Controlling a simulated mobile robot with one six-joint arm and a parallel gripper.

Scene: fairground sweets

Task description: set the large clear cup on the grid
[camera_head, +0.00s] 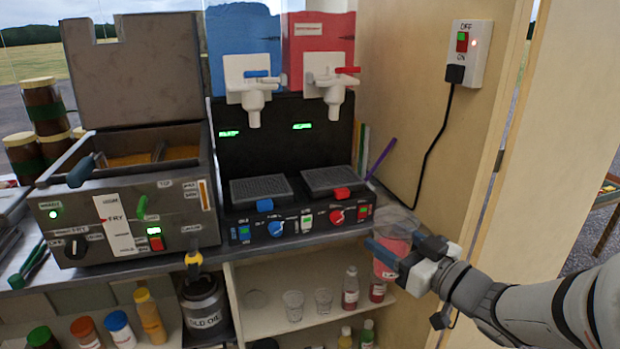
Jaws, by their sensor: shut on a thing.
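My gripper (408,248) is shut on the large clear cup (398,222), at the right end of the counter. The cup shows pinkish red in its lower part and a clear upper part. It appears roughly upright; a finger and the wrist hide part of it. Two dark grids lie on the drink machine: the left grid (262,189) under the blue tank's tap, the right grid (328,179) under the red tank's tap. Both grids are empty. The cup is apart from them, to the right of and nearer than the right grid.
White taps (326,80) hang above the grids. A purple straw-like stick (382,158) leans right of the machine. The wall with a switch box (469,54) and black cable stands close on the right. A fryer (130,205) stands left. Clear cups (293,305) and bottles fill the shelf below.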

